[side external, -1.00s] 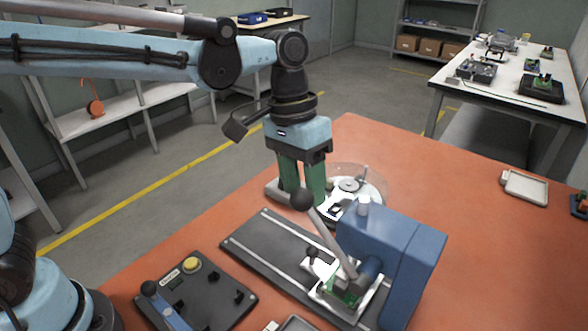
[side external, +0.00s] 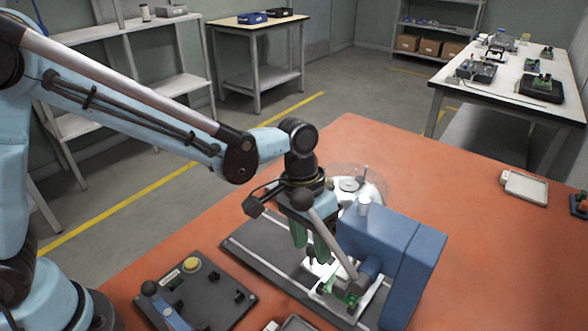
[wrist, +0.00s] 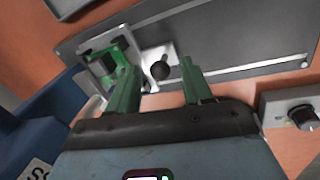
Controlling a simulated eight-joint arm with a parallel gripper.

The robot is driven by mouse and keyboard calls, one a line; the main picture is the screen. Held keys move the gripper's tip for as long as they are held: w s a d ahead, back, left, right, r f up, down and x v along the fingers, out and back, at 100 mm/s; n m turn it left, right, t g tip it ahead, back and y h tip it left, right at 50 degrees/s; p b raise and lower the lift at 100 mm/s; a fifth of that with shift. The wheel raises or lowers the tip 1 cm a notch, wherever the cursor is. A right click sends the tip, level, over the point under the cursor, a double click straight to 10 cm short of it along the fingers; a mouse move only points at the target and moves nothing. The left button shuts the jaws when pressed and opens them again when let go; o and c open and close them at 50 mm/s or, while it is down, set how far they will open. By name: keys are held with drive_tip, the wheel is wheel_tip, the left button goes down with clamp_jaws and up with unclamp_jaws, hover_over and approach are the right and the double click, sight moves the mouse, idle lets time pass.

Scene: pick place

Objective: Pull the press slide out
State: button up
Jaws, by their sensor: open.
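The blue press (side external: 385,235) stands at the right of a dark base plate (side external: 262,258) with light rails. Its lever (side external: 335,240) leans up left to a black ball. The press slide (side external: 312,268) is a light metal carrier at the press's foot, bearing a green part (side external: 352,287). In the wrist view the slide's black knob (wrist: 160,70) appears between my two green fingers, with gaps on both sides. My gripper (wrist: 155,65) is open and points down at the knob. In the side view the lever partly covers my gripper (side external: 314,252).
A dark control panel (side external: 205,290) with a yellow button and a blue-handled lever lies at the front left. A round clear-covered disc (side external: 370,190) stands behind the base plate.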

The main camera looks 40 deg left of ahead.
drive_tip(key=shift+f, duration=0.1)
drive_tip(key=shift+c, duration=0.3)
clamp_jaws()
drive_tip(key=a, duration=1.6)
drive_tip(key=shift+a, duration=0.25)
drive_tip(key=shift+o, duration=0.3)
unclamp_jaws()
wheel_tip(320, 180, up, 12)
drive_tip(key=a, duration=0.2)
drive_tip(key=shift+w, duration=0.2)
